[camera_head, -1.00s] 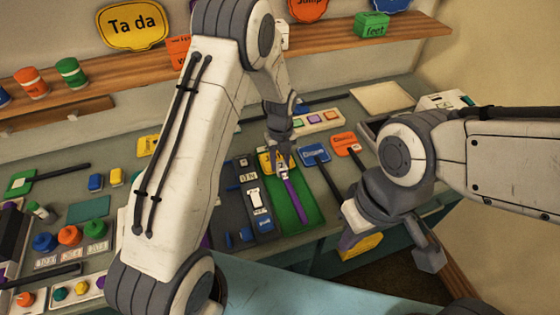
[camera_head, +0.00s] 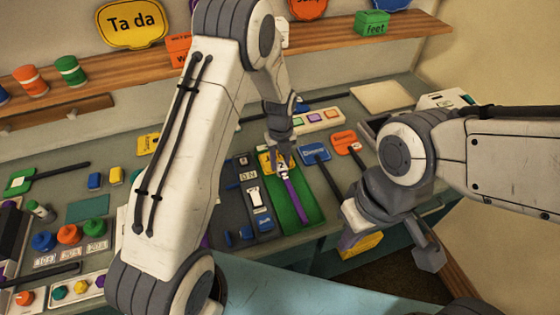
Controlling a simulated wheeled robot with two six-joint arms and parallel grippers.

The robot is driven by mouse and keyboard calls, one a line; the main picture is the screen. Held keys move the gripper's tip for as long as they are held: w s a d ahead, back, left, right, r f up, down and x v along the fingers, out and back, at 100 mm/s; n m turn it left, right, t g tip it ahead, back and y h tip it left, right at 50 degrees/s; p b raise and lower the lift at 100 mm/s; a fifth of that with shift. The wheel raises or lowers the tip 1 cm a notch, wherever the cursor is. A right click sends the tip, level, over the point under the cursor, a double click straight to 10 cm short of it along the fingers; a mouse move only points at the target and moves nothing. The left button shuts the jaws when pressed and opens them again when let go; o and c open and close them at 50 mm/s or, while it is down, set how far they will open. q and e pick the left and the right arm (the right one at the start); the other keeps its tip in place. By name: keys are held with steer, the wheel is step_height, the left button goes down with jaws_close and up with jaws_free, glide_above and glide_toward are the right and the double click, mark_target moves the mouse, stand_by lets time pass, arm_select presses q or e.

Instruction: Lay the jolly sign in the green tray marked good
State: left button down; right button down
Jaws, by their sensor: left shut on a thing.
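A sign with a yellow head (camera_head: 268,163) and a purple handle (camera_head: 296,202) is over the green tray (camera_head: 312,205). Its lettering is mostly covered by my gripper, so I cannot read it. My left gripper (camera_head: 281,163) points down and is shut on this sign near where head and handle meet. I cannot tell whether the sign touches the tray floor. Any marking on the tray is hidden. My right gripper (camera_head: 392,247) hangs empty at the front right, its fingers apart.
A dark tray (camera_head: 266,228) with small props adjoins the green tray on the left. A blue sign (camera_head: 314,152) and an orange sign (camera_head: 345,141) lie to the right. Colored stampers and blocks fill the left of the counter. A shelf (camera_head: 220,62) runs along the back wall.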

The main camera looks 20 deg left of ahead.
stand_by(0.4)
arm_select(q)
steer(key=shift+c, duration=1.3)
jaws_free()
steer(key=shift+f, duration=0.1)
steer(key=shift+r+p, duration=3.05)
steer(key=shift+r, duration=1.05)
steer(key=shift+d, duration=0.1)
